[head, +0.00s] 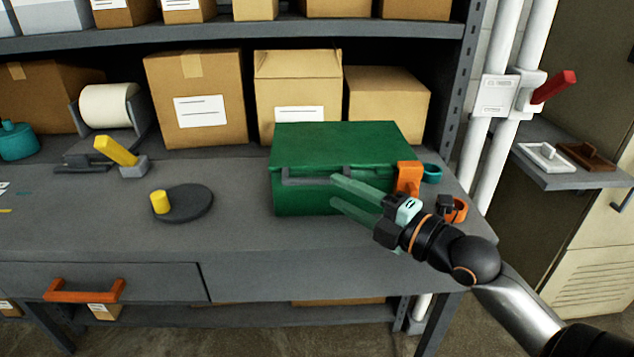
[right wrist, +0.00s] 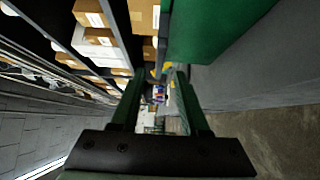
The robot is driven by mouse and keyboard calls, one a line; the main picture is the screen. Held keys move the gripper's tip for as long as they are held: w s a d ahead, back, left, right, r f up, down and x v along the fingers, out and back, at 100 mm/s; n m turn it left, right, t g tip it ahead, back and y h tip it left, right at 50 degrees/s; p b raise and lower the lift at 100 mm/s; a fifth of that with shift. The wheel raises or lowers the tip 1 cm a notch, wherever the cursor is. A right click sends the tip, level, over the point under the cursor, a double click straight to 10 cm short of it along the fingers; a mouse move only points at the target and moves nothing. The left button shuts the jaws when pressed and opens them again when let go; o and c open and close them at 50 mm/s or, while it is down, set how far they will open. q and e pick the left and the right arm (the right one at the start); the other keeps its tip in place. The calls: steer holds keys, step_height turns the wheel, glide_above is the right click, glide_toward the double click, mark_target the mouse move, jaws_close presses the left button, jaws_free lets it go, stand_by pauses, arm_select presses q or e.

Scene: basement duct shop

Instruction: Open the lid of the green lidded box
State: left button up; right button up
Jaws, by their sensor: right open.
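The green lidded box (head: 340,150) stands on the grey workbench, right of its middle, with its lid shut. A dark grey bar handle (head: 312,181) runs along its front, partly behind my fingers. An orange latch-like piece (head: 408,177) shows at its front right corner. My right gripper (head: 338,190) is open, with its pale green fingers in front of the box's front face near the handle. I cannot tell whether they touch it. In the right wrist view the green box (right wrist: 215,30) fills the upper right, beside the open fingers (right wrist: 157,85). My left gripper is not in view.
A dark round plate with a yellow knob (head: 187,203) and a yellow-handled lever (head: 118,152) lie left of the box. Cardboard boxes (head: 196,95) stand behind it. A teal ring (head: 432,173) and an orange ring (head: 455,209) are to its right. The bench front left is clear.

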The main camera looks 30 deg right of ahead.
mark_target(320, 183)
steer(key=shift+p+x, duration=0.55)
steer(key=shift+x, duration=2.6)
steer(key=shift+a, duration=0.1)
steer(key=shift+c, duration=0.3)
jaws_close()
